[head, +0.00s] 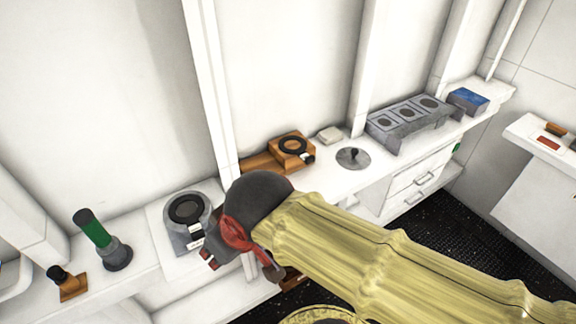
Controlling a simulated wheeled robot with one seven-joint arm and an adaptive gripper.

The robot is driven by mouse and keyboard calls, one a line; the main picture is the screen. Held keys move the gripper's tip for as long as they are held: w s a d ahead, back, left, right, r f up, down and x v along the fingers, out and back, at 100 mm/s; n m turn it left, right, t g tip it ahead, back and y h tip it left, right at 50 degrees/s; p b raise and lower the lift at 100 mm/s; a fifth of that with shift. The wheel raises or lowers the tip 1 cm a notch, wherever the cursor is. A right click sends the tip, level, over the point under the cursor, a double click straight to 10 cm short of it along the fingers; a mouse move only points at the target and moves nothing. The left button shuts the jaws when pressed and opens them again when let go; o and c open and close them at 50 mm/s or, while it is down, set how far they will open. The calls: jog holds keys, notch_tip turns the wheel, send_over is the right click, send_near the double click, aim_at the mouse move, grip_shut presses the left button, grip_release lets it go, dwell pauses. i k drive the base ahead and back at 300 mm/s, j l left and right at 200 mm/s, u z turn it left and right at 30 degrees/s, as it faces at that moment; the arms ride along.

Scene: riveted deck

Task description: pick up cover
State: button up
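A flat round grey disc with a small dark knob in its middle (352,159) looks like the cover. It lies on the white counter (330,182), in the middle of the head view. My gripper (209,259) is at the end of my yellow-sleeved arm, left of and nearer than the disc, apart from it. It points left, in front of the counter edge and just below a grey device with a round dark top (187,209). My wrist hides most of the gripper, so I cannot tell whether the fingers are open or shut.
Behind the disc stand an orange box with a dark ring (291,146) and a small pale block (330,134). A grey three-hole rack (414,117) and blue box (468,101) are to the right. A green-and-grey cylinder (96,232) stands far left.

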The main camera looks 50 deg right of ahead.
aim_at(350, 157)
jog(key=z, duration=2.05)
jog(key=u, duration=1.95)
jog(key=z, duration=1.95)
jog(key=i+l+u, duration=0.1)
jog(key=i, duration=0.3)
jog(key=i+l+u, duration=0.15)
jog(key=i+l, duration=0.15)
jog(key=i, duration=0.15)
